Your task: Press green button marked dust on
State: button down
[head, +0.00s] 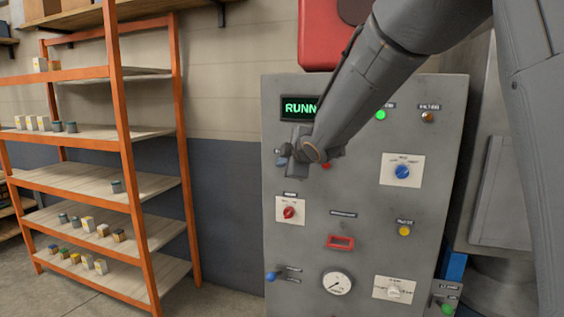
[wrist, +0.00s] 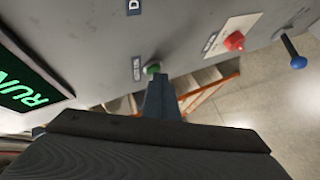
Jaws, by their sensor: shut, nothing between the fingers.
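The green button (wrist: 152,69) shows in the wrist view on the grey control panel (head: 360,200), next to a small label (wrist: 137,68) too small to read. My gripper (wrist: 160,84) is shut and empty, its fingertips right in front of this button and covering part of it. I cannot tell whether they touch it. In the head view my gripper (head: 284,161) is at the panel's upper left, under the display, and the green button is hidden behind it.
A display (head: 298,107) reads "RUNN", partly covered by my arm. A red button (head: 326,167) sits just right of my gripper. A red knob (head: 289,212) is below, and a blue-balled lever (head: 271,276) lower still. Orange shelving (head: 123,150) stands left.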

jog(key=shift+s, duration=0.15)
jog(key=shift+s+a+b, duration=0.25)
jog(key=shift+s+b, duration=0.35)
jog(key=shift+b, duration=0.1)
jog(key=shift+s+a+b, duration=0.3)
jog(key=shift+s+b, duration=0.45)
jog(key=shift+s, duration=0.05)
jog(key=shift+s+a+b, duration=0.25)
jog(key=shift+s+b, duration=0.5)
jog(key=shift+s+a+b, duration=0.3)
jog(key=shift+s+b, duration=0.45)
jog(key=shift+s, duration=0.05)
